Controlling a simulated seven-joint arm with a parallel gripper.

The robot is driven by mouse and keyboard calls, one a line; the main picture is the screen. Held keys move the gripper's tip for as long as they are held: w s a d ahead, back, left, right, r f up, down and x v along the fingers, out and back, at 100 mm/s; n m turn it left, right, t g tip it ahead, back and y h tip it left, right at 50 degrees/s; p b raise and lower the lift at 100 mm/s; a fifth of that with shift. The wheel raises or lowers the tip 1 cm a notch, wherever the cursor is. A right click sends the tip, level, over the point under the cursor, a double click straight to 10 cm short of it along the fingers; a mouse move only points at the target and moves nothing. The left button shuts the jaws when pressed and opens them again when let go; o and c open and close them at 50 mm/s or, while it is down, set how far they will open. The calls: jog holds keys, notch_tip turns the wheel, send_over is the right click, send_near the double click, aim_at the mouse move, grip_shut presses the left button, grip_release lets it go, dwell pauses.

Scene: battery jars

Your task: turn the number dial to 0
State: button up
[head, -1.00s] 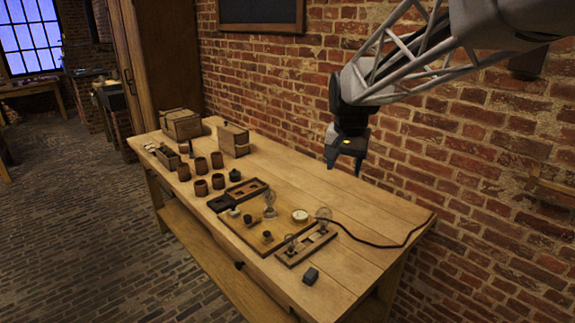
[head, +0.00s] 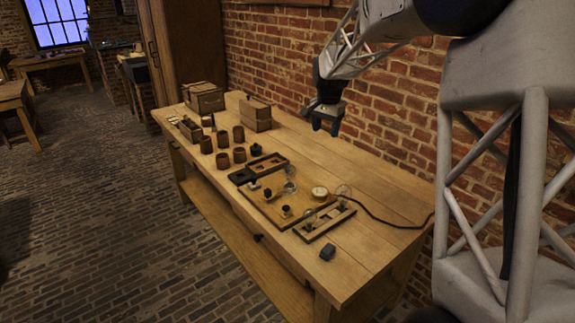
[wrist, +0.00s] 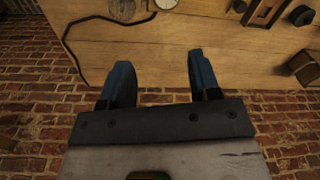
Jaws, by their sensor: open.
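A round white-faced dial (head: 319,192) sits at the right back of the wooden board (head: 268,208) on the workbench. Any numbers or pointer on it are too small to read. It also shows cut off at the top edge of the wrist view (wrist: 166,4). My gripper (head: 326,127) is open and empty, in the air above the back of the bench, well apart from the dial. In the wrist view its two fingers (wrist: 160,65) are spread wide, with bare wood and the bench edge beyond them.
Small knobs (head: 286,211) and glass globes stand on and around the board. A dark block (head: 327,252) lies near the front. Several brown jars (head: 222,161) and wooden boxes (head: 257,115) stand farther left. A black cable (head: 385,219) runs right.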

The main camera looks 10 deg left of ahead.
jog(key=w+a+f+m, duration=0.1)
jog(key=w+a+f, duration=0.55)
jog(key=w, duration=0.35)
jog(key=m, duration=0.2)
send_over(287, 165)
jog(key=shift+g, duration=0.4)
jog(key=f, duration=1.2)
jog(key=shift+s, duration=0.2)
jog(key=shift+f, duration=0.15)
jog(key=shift+f, duration=3.8)
jog(key=c, duration=0.9)
